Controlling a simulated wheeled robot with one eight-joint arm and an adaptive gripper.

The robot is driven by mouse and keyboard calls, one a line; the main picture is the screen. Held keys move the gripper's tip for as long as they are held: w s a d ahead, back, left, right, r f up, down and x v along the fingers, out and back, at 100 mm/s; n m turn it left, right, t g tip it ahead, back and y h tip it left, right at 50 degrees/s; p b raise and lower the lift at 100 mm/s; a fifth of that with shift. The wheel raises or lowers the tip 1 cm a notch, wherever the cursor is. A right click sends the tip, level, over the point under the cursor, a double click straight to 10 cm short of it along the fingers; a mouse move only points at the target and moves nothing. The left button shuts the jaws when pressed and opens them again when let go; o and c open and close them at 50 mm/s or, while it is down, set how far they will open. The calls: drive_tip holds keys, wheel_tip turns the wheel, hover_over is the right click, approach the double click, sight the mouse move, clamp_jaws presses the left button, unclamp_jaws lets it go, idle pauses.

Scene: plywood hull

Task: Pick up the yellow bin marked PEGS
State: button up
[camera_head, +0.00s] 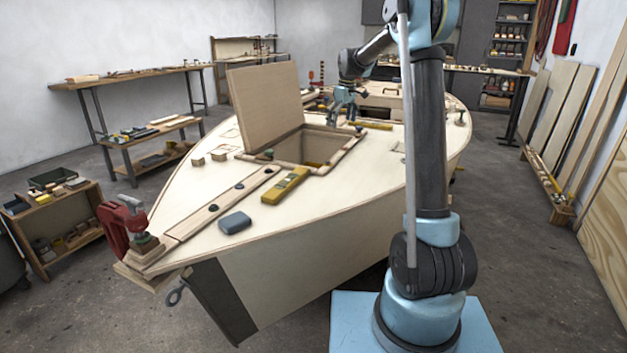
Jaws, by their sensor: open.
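No lettering reading PEGS is legible, so I cannot tell which thing, if any, is the yellow bin. A long yellow object (286,186) with a pale patch on top lies on the deck, in front of the open hatch. A smaller, low yellow object (371,125) lies on the deck just right of my gripper. My gripper (341,117) is open, pointing down over the deck beyond the hatch's far right corner. Nothing shows between its fingers.
The hatch lid (264,108) stands raised at the left of the opening. A grey-blue block (235,222), small wood blocks and a long plank lie on the deck (190,210). A red clamp (122,226) grips the near tip. Open floor lies left of the hull.

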drive_tip(key=w+a+f+n, duration=0.3)
drive_tip(key=w+a+f, duration=0.75)
drive_tip(key=w, duration=0.25)
drive_tip(key=shift+g, duration=0.3)
drive_tip(key=shift+w+a+f, duration=0.2)
drive_tip(key=shift+a+f, duration=0.1)
drive_tip(key=shift+f, duration=2.75)
drive_tip(key=shift+w+a+f, duration=0.2)
drive_tip(key=shift+a+f, duration=0.1)
drive_tip(key=shift+f, duration=2.7)
drive_tip(key=shift+w+a+f, duration=0.2)
drive_tip(key=shift+a+f, duration=0.1)
drive_tip(key=shift+f, duration=2.75)
drive_tip(key=shift+c, duration=0.2)
drive_tip(key=c, duration=0.8)
